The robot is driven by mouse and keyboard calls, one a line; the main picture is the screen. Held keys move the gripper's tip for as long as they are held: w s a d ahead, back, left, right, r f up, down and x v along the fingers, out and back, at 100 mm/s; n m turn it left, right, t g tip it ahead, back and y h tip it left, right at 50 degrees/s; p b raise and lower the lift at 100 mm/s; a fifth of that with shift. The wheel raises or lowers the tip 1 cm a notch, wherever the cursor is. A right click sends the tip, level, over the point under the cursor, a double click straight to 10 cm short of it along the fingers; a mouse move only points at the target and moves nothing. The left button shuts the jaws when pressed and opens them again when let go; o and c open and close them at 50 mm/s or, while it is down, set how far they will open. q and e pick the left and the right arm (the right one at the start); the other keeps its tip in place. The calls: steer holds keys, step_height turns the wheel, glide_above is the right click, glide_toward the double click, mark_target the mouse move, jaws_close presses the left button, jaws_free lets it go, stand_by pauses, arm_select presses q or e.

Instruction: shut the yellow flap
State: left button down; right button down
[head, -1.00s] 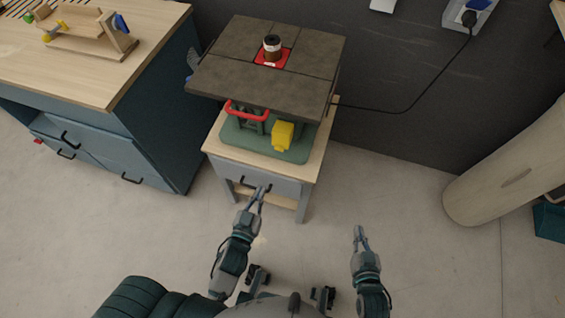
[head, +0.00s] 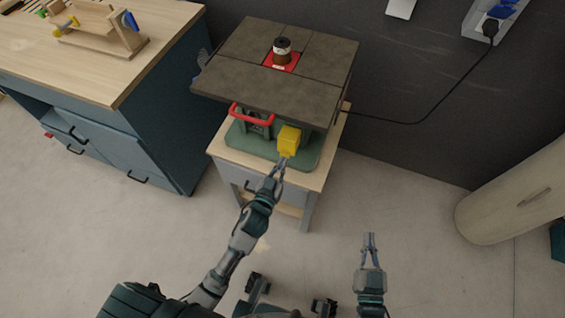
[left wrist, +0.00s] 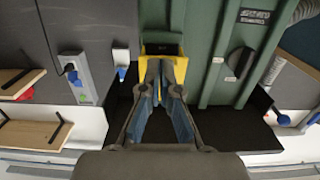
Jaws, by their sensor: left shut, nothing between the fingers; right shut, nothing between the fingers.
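The yellow flap (head: 289,139) is on the front of the green base of a machine with a dark table top. In the left wrist view the yellow flap (left wrist: 181,69) shows behind my fingertips, with a dark part at its upper middle. My left gripper (head: 281,164) is shut and empty, its tips just below and in front of the flap. In the left wrist view my left gripper (left wrist: 164,64) overlaps the yellow; I cannot tell if it touches. My right gripper (head: 370,238) is shut and empty above the floor, well away from the machine.
The machine's dark top (head: 235,80) overhangs the flap. A red handle (head: 250,114) is left of the flap. The machine stands on a small wooden-topped cabinet (head: 230,160). A blue workbench (head: 155,125) stands at left. Floor at right is clear up to a large pale cylinder (head: 510,205).

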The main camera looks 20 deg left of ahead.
arm_select(q)
steer(key=shift+w, duration=0.1)
arm_select(e)
steer(key=shift+r, duration=0.15)
arm_select(q)
steer(key=shift+w+a+f, duration=0.2)
steer(key=shift+w+f, duration=0.15)
steer(key=shift+w, duration=0.25)
arm_select(e)
steer(key=shift+s+a+f, duration=0.2)
steer(key=shift+s+a, duration=0.05)
steer(key=shift+s, duration=0.05)
